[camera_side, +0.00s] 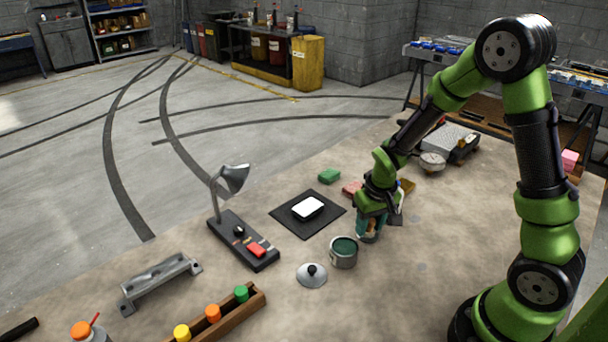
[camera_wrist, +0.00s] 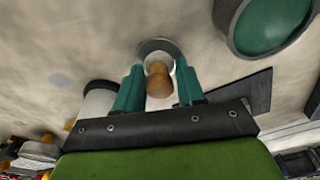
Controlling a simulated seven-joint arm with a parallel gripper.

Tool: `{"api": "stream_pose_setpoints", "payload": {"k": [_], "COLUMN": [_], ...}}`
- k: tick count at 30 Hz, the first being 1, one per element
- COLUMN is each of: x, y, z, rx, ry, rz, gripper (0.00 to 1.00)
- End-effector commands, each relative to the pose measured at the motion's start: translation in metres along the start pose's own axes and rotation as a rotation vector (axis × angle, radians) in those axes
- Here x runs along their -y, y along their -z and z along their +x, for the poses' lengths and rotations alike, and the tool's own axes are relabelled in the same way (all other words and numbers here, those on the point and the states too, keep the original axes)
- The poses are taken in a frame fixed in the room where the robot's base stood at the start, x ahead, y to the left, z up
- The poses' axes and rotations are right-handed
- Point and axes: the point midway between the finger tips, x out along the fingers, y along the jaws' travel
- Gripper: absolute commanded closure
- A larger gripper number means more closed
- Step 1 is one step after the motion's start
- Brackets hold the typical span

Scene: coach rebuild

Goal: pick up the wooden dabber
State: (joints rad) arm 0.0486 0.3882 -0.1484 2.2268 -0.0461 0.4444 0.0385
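The wooden dabber (camera_wrist: 159,82) shows in the wrist view, with a light brown knob-shaped handle and a round grey base at its far end. My gripper (camera_wrist: 158,78) has its two teal fingers on either side of the handle. The gap between them is about as wide as the handle, and I cannot tell whether they touch it.
The open tin (camera_side: 344,253) of dark green stuff stands close by; it also shows in the wrist view (camera_wrist: 268,28). A knobbed lid (camera_side: 312,276) lies in front. A black mat (camera_side: 284,217) with a white block, a lamp (camera_side: 232,180) and a wooden rack (camera_side: 229,318) are farther left.

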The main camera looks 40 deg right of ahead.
Motion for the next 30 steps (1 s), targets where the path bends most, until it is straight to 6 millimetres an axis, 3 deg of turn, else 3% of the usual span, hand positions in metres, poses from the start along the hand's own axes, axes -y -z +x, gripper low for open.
{"api": "stream_pose_setpoints", "payload": {"k": [1, 6, 16, 24, 30], "x": [0.000, 0.000, 0.000, 0.001, 0.000], "y": [0.000, 0.000, 0.003, 0.011, 0.014], "z": [0.000, 0.000, -0.010, -0.063, -0.091], "rx": [0.000, 0.000, -0.004, -0.007, -0.002], "ry": [0.000, 0.000, 0.001, 0.002, 0.001], "rz": [0.000, 0.000, -0.002, -0.001, -0.001], "gripper": [0.69, 0.95, 0.95, 0.95, 0.95]}}
